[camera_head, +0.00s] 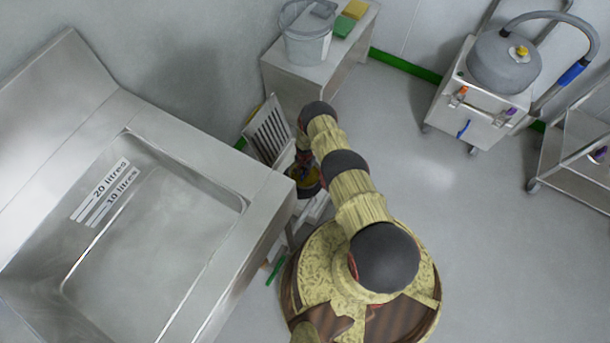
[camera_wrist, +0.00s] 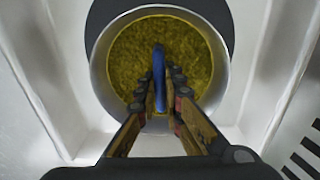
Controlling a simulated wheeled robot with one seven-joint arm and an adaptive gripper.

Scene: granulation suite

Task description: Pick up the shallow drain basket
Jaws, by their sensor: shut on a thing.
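The shallow drain basket (camera_wrist: 99,68) is a round pale metal pan in the wrist view, with a yellow grainy mass inside. A narrow blue handle (camera_wrist: 158,58) stands over its middle. My gripper (camera_wrist: 161,82) is shut on this blue handle, with one finger on each side. The basket sits within a pale, straight-walled recess in that view; whether it touches the bottom cannot be told. In the head view my arm reaches down beside the sink, and a bit of yellow (camera_head: 307,187) shows below its end; the basket is mostly hidden there.
A slotted grate (camera_head: 268,132) leans by the wall, close to my arm. A large steel sink (camera_head: 150,240) lies to the left. A small bench (camera_head: 285,75) with a bucket (camera_head: 306,45) stands behind. A wheeled machine (camera_head: 490,95) stands at right. The floor between is clear.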

